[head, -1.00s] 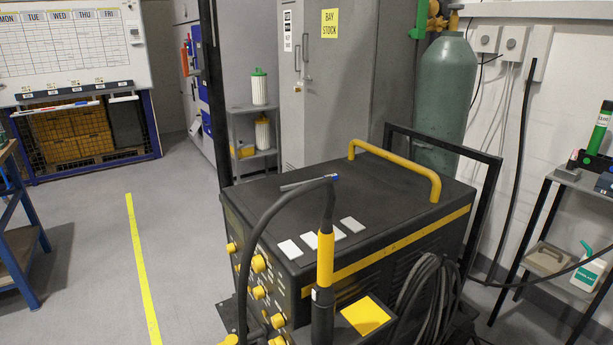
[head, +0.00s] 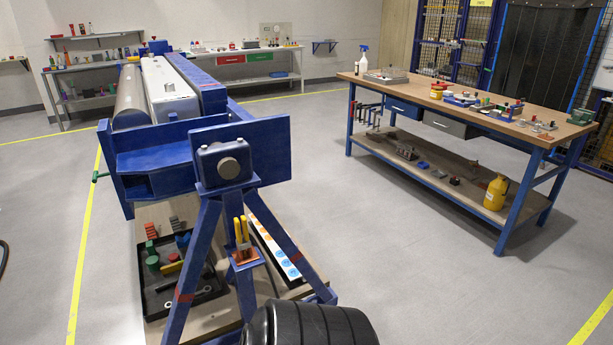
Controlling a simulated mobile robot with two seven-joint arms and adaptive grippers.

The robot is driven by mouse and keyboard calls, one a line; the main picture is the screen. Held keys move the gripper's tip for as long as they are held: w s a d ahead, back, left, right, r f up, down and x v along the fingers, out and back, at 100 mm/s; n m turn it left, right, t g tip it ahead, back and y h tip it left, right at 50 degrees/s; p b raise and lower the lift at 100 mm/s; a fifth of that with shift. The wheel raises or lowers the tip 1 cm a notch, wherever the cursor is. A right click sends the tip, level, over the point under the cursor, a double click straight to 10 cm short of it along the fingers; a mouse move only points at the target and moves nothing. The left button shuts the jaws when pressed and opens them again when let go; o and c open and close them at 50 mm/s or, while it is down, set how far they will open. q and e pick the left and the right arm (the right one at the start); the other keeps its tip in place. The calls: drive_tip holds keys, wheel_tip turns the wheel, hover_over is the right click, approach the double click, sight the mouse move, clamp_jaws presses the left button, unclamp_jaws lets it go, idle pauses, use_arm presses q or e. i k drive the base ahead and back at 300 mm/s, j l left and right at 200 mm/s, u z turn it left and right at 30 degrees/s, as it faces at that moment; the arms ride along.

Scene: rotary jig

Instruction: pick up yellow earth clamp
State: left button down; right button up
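What looks like the yellow earth clamp (head: 241,232) is in the head view, left of centre, on the front of the blue stand. Its two yellow handles point up, and its copper-coloured lower end rests at a small bracket between the stand's legs. It is small, so I cannot tell how it is fixed there. Neither of my grippers is in view.
The blue rotary jig (head: 205,150) stands on splayed legs over a low wooden base. A black tray (head: 158,303) with mixed parts lies beneath. A workbench (head: 470,85) with small items is at right. Grey floor (head: 410,240) between them is clear.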

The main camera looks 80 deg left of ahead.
sight(243, 240)
drive_tip(key=u, duration=3.2)
